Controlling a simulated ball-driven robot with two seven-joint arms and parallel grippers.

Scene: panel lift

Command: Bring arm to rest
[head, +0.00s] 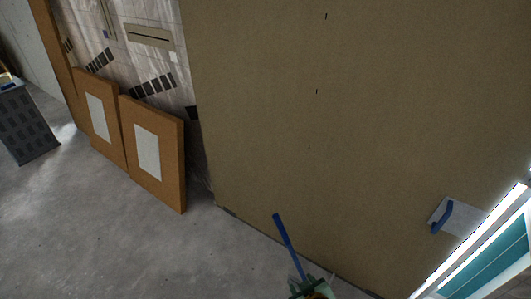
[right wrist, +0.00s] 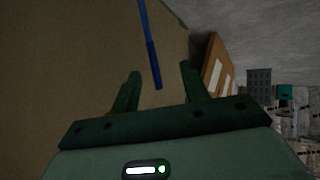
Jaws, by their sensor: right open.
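My right gripper (head: 312,288) shows at the bottom edge of the head view, partly cut off, low in front of a large tan panel (head: 350,130). In the right wrist view my right gripper (right wrist: 160,70) has its two green fingers spread apart. A thin blue bar (head: 286,242) slants up and left from beside the gripper. In the right wrist view the blue bar (right wrist: 149,45) has its near end between the fingers, with gaps on both sides. Whether its near end lies beyond the fingertips is unclear. My left gripper is in neither view.
A blue handle (head: 442,218) sits on a pale plate at the panel's right, near a bright light strip (head: 470,240). Two orange-brown boards (head: 174,182) with pale sheets lean at the left. The concrete floor (head: 110,240) is clear at lower left.

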